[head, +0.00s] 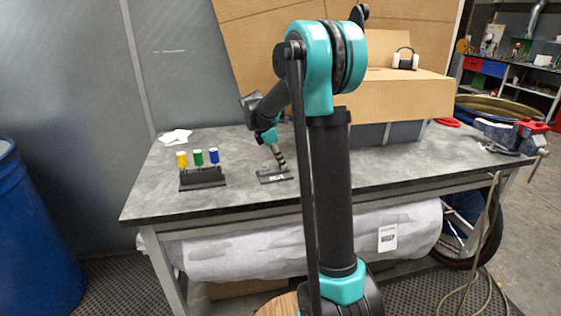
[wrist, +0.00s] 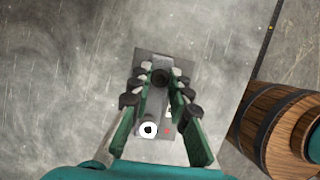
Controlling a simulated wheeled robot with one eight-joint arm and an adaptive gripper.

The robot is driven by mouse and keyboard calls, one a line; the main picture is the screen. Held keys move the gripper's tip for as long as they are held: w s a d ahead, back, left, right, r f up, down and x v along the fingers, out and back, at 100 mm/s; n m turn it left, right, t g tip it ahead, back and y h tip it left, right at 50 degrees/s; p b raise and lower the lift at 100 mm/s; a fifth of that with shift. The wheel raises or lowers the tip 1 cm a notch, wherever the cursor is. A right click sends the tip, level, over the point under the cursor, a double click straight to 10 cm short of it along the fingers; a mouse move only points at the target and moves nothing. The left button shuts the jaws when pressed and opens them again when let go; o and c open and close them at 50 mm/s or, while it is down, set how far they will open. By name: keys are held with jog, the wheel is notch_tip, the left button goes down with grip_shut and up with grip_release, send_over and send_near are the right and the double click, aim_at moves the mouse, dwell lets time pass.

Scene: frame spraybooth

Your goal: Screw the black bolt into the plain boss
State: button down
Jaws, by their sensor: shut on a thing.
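My gripper (wrist: 160,78) points down over a small dark grey plate (wrist: 153,58) on the bench. Its fingers are shut on the black bolt (wrist: 161,77), whose round dark top shows between the fingertips in the wrist view. A white-ringed boss (wrist: 148,129) with a dark centre shows on the near end of the plate. The plain boss is not seen; the bolt and fingers cover the far end. In the head view my gripper (head: 280,159) stands just above the plate (head: 272,177). I cannot tell whether the bolt touches a boss.
A dark rack (head: 203,180) holding yellow, green and blue topped pieces stands left of the plate on the grey bench (head: 240,200). White paper (head: 176,136) lies behind it. Cardboard (head: 400,88) is at the back, a vise (head: 515,133) at the right. A wooden barrel (wrist: 275,120) is beside the bench.

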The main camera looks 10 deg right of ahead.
jog(key=shift+m, duration=0.5)
jog(key=m+g, duration=0.1)
jog(key=m, duration=0.3)
jog(key=shift+w+g, duration=0.15)
jog(key=shift+g, duration=0.25)
jog(key=c, duration=1.7)
grip_release()
jog(key=n+t, duration=0.2)
jog(key=n, duration=0.5)
jog(key=n+t, duration=0.1)
jog(key=n, duration=0.1)
jog(key=n+t, duration=0.1)
jog(key=shift+s+n+y, duration=0.3)
jog(key=shift+n+y, duration=0.1)
jog(key=n, duration=0.2)
jog(key=n+t+y, duration=0.1)
jog(key=n, duration=0.2)
jog(key=shift+s+d, duration=0.1)
jog(key=shift+d, duration=0.1)
jog(key=shift+n+t+y, duration=0.3)
jog(key=shift+n+y, duration=0.4)
jog(key=shift+n, duration=0.7)
